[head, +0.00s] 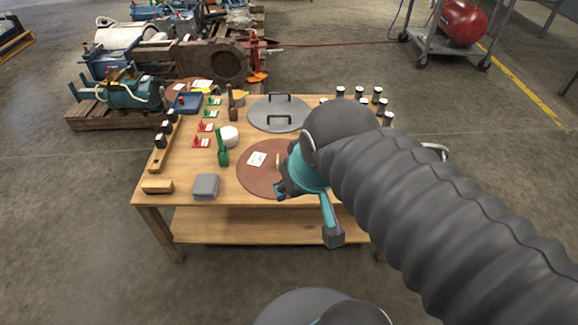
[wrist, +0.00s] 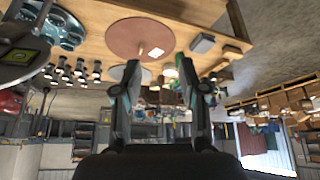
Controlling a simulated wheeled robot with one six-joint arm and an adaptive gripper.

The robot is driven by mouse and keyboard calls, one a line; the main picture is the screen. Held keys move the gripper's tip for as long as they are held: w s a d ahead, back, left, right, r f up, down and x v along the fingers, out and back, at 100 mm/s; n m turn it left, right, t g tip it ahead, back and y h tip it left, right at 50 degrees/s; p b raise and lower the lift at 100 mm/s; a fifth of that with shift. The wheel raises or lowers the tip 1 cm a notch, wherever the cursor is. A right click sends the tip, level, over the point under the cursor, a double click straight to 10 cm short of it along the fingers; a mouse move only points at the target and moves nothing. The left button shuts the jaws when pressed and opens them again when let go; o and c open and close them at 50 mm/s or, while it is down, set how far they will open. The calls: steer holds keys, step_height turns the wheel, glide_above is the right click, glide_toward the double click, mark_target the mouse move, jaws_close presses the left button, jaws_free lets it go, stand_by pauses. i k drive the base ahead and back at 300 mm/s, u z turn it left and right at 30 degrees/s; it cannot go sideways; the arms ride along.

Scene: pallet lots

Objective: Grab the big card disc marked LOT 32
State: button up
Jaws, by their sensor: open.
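A big reddish-brown disc (head: 252,178) lies flat on the wooden table, with a white label (head: 257,159) whose print is too small to read. A small pale upright piece (head: 278,160) shows on the disc near its middle. My arm covers the disc's right part in the head view. The disc also shows in the wrist view (wrist: 139,38), beyond my fingertips. My gripper (wrist: 158,68) is open and empty, its two fingers apart and clear of the disc.
A grey round lid (head: 280,115) with two handles lies behind the disc. A green-handled tool (head: 222,149), a white roll (head: 229,136) and a grey block (head: 206,186) stand to its left. Several small jars (head: 377,95) stand at the back right. Another labelled brown disc (head: 178,96) is on the pallet behind.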

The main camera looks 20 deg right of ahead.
mark_target(258, 167)
steer(key=u, duration=2.2)
steer(key=i, duration=1.9)
steer(key=z, duration=3.05)
